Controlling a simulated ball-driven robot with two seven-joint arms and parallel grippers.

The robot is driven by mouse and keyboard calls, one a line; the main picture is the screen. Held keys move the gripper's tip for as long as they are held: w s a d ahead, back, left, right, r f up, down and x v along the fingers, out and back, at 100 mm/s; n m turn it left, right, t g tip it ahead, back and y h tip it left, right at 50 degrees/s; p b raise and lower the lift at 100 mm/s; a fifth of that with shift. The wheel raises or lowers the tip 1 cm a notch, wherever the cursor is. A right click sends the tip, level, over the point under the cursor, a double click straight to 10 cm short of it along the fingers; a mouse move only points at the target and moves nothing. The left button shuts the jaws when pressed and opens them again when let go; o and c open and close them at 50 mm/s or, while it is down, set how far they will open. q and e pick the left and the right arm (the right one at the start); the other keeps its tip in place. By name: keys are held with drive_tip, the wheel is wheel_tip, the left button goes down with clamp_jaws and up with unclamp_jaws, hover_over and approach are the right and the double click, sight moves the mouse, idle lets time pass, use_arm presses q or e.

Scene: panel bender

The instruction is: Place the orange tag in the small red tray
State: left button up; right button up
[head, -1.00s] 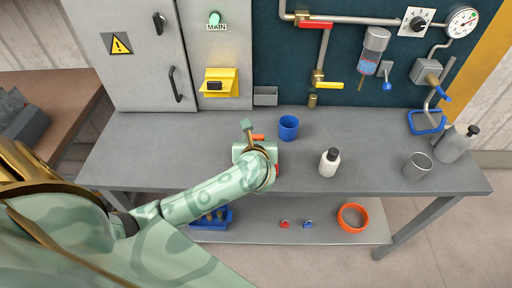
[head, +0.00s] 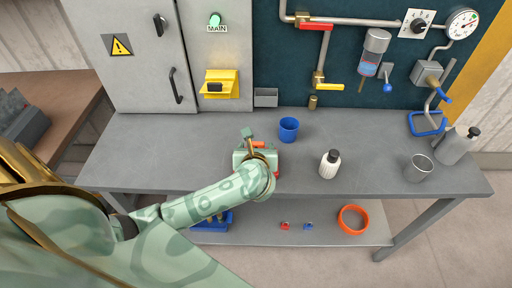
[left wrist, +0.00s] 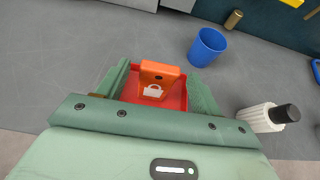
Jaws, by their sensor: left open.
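The orange tag (left wrist: 160,73) has a white padlock mark and stands between my left fingers in the left wrist view. The small red tray (left wrist: 176,101) lies around and under its lower part; the tag appears to be in the tray, but its bottom contact is hard to see. My left gripper (left wrist: 160,92) is open, with red showing between the tag and each finger. In the head view, my left gripper (head: 257,146) is over the bench, and the wrist hides most of the tray. The tag's orange top (head: 258,144) shows there. My right gripper is not in view.
A blue cup (head: 289,129) stands just beyond the gripper. A white bottle (head: 329,165) with a dark cap is to the right, and a grey cup (head: 418,168) is farther right. The bench (head: 370,140) is clear between them.

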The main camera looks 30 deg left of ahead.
use_arm(q)
drive_tip(key=p+v, duration=0.1)
drive_tip(key=v, duration=1)
drive_tip(key=shift+s+d, duration=0.2)
drive_tip(key=shift+s, duration=0.05)
drive_tip(key=shift+r, duration=0.15)
